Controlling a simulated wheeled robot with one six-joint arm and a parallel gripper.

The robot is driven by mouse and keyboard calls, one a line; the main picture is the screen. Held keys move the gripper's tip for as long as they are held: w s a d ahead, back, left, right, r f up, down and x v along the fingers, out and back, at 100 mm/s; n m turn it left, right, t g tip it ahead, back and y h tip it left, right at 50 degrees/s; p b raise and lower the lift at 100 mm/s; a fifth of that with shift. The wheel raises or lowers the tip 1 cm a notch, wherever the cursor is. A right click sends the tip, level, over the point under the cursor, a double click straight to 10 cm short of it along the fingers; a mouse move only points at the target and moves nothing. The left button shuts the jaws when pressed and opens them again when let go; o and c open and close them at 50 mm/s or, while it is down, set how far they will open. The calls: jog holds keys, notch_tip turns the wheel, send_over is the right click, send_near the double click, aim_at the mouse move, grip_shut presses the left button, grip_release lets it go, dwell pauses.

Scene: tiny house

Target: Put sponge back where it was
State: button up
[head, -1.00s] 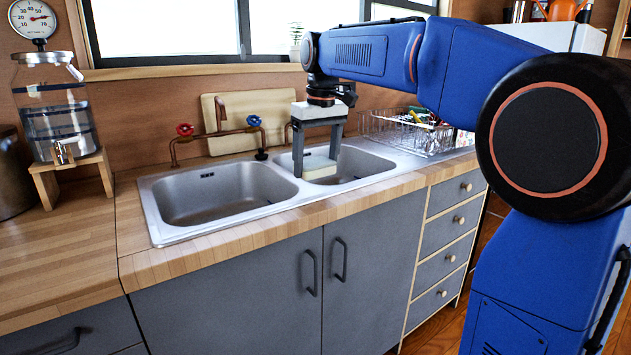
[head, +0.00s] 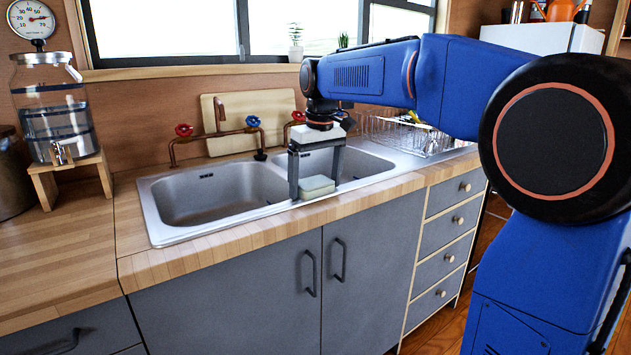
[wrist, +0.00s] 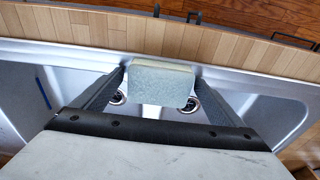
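The sponge (head: 317,187) is a pale green-grey block with a lighter face. It sits between the two fingertips of my gripper (head: 316,190), which is shut on it. In the head view it is at the front rim of the double sink (head: 160,222), near the divider between the basins. The wrist view also shows the sponge (wrist: 161,86) between the fingertips (wrist: 160,84), by the sink edge and the wooden counter strip. I cannot tell whether the sponge touches the rim.
Copper taps (head: 217,140) with red and blue handles and a cutting board (head: 275,103) stand behind the sink. A wire dish rack (head: 410,137) is to the right. A water jar (head: 57,115) stands at left.

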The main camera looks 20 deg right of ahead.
aim_at(319, 184)
notch_tip(319, 184, up, 12)
jog(key=s, duration=0.1)
jog(key=shift+s+d, duration=0.2)
dwell(0.5)
jog(key=shift+r, duration=0.1)
jog(key=s+d+f+m+t, duration=0.1)
jog(key=s+d+f, duration=0.2)
jog(key=s+f, duration=1.2)
jog(key=s+d+f+m+t, duration=0.2)
jog(key=s+d+f, duration=0.1)
jog(key=s+f, duration=1.2)
jog(key=shift+s+d+m, duration=0.2)
jog(key=shift+s+m, duration=0.1)
jog(key=shift+s, duration=0.45)
